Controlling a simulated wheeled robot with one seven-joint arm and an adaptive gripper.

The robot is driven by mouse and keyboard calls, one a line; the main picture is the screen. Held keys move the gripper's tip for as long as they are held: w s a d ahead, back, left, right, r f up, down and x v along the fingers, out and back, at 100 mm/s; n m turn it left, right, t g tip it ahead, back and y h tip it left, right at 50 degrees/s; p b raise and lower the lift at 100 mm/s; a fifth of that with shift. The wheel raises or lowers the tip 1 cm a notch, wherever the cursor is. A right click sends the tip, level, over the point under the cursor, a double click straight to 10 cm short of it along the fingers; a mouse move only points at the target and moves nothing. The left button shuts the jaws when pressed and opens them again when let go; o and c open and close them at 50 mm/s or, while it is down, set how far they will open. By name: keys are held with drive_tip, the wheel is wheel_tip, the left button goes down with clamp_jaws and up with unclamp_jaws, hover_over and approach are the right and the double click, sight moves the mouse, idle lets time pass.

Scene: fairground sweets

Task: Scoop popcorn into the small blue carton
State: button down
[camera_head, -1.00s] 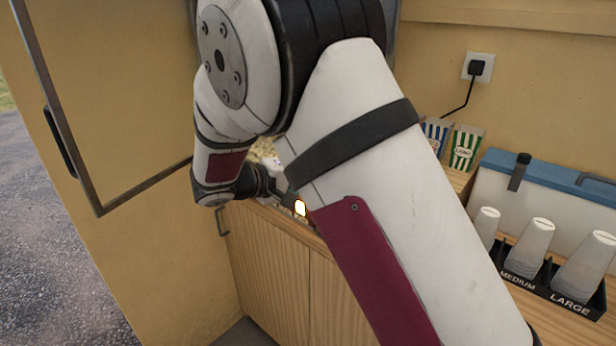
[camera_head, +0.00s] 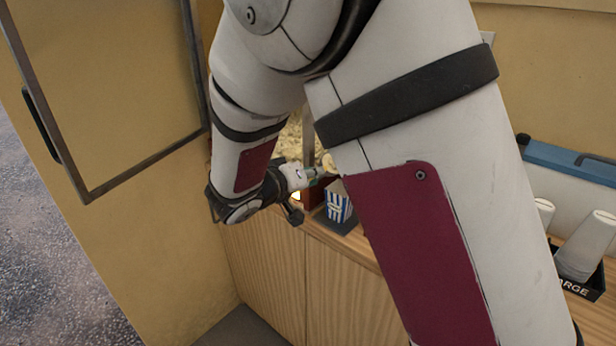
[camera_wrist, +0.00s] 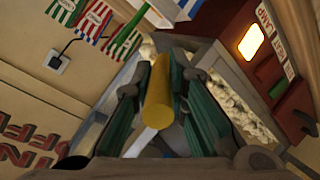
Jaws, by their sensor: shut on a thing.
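My gripper (camera_wrist: 155,95) is shut on a yellow cylindrical handle (camera_wrist: 158,92), probably the scoop's; the handle lies between its two green-lined fingers. In the head view my gripper (camera_head: 308,176) is at the popcorn machine's front, left of and slightly above the small blue carton. The small blue-and-white striped carton (camera_head: 338,202) stands upright on a dark base on the wooden counter; my arm partly covers it. Popcorn (camera_head: 291,140) lies heaped behind the gripper, and shows along the machine's edge in the wrist view (camera_wrist: 240,115). The scoop's bowl and its contents cannot be made out.
A framed glass panel (camera_head: 110,110) stands at the left. Striped cartons (camera_wrist: 92,20) and a wall socket (camera_wrist: 56,62) show in the wrist view, with a lit lamp switch (camera_wrist: 250,42). Stacked cups (camera_head: 588,245) stand in a black holder at the right, by a blue-lidded box (camera_head: 570,160).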

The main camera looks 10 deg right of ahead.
drive_tip(key=b, duration=0.1)
drive_tip(key=m+b, duration=0.1)
drive_tip(key=b, duration=0.1)
drive_tip(key=shift+s+d+f+t, duration=0.1)
drive_tip(key=shift+d+f+t, duration=0.1)
drive_tip(key=shift+f+t, duration=0.2)
drive_tip(key=m+b, duration=0.1)
drive_tip(key=b, duration=0.4)
drive_tip(key=s+f+m+t+b, duration=0.1)
drive_tip(key=m+b, duration=0.1)
drive_tip(key=b, duration=0.4)
drive_tip(key=d+m+t+y+b, duration=0.1)
drive_tip(key=m+b, duration=0.1)
drive_tip(key=b, duration=0.4)
drive_tip(key=shift+s+d+f, duration=0.1)
drive_tip(key=shift+s+f, duration=0.2)
drive_tip(key=shift+s, duration=0.1)
drive_tip(key=shift+s+d+t+b, duration=0.15)
drive_tip(key=shift+t+b, duration=0.25)
drive_tip(key=shift+b, duration=0.55)
drive_tip(key=shift+s+r, duration=0.1)
